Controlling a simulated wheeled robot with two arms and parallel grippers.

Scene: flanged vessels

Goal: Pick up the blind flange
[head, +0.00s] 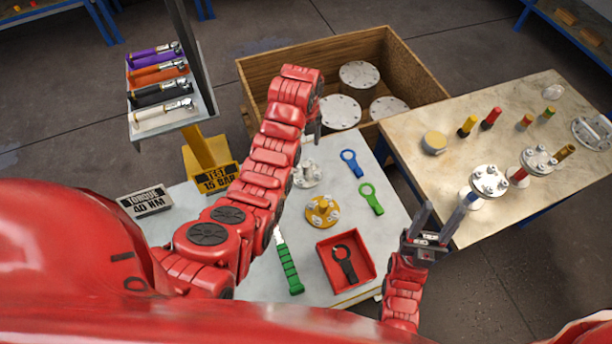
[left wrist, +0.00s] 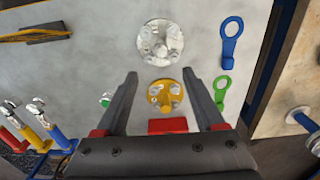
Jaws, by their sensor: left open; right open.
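A silver flange with bolts (head: 307,173) and a yellow flange with bolts (head: 322,211) lie apart on the grey table. Both show in the left wrist view, the silver one (left wrist: 160,42) beyond the yellow one (left wrist: 166,95). I cannot tell for certain which flange is the blind one. My left gripper is open above the table; its fingers (left wrist: 160,77) appear either side of the yellow flange, holding nothing. In the head view my left arm partly hides it. My right gripper (head: 437,214) is open and empty, beside the right table's front left edge.
A wooden crate (head: 420,62) with grey round lidded pieces stands behind. Blue (head: 351,163) and green (head: 371,199) wrenches, a red tray (head: 327,262) and a green-handled tool (head: 288,268) share the grey table. Flanged pieces (head: 490,180) stand on the right table.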

